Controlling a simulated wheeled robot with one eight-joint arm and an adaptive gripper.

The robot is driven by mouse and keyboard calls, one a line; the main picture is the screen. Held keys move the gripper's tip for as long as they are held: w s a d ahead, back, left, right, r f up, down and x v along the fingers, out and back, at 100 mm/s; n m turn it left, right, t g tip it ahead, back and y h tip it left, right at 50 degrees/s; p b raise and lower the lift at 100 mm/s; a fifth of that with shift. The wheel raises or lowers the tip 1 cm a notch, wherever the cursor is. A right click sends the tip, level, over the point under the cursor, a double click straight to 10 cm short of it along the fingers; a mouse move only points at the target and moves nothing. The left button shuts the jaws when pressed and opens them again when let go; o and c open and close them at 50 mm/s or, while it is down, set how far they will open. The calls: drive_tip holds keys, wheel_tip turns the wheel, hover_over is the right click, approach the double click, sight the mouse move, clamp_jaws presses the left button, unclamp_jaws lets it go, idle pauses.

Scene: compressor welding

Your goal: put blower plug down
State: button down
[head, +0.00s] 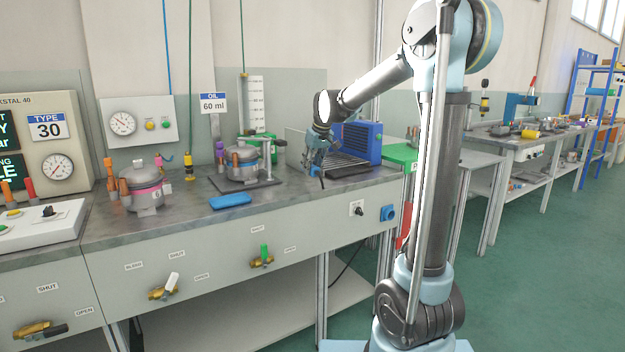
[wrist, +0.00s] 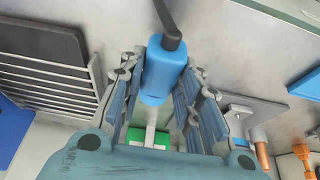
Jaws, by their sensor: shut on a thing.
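The blower plug (wrist: 165,72) is a blue block with a black cable end, seen in the wrist view between my gripper's (wrist: 162,75) fingers. The fingers are shut on its two sides. In the head view my gripper (head: 318,160) is over the right part of the grey bench, just left of the slatted rack. The plug is small and mostly hidden there. The blue blower (head: 361,142) stands behind the rack at the bench's right end. A blue socket (head: 387,212) is on the bench front.
The slatted rack (wrist: 45,72) is left of the plug in the wrist view. A compressor (head: 243,160) on a dark plate stands left of my gripper. A blue pad (head: 230,201) lies near the bench's front edge. The bench top (head: 285,187) between the pad and rack is bare.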

sight(312, 176)
drive_tip(key=shift+d+f, duration=0.1)
drive_tip(key=shift+f, duration=2.05)
drive_tip(key=shift+f, duration=0.1)
drive_tip(key=c, duration=1.2)
unclamp_jaws()
drive_tip(key=v, duration=1.2)
drive_tip(key=shift+s+d, duration=0.1)
drive_tip(key=shift+s, duration=0.05)
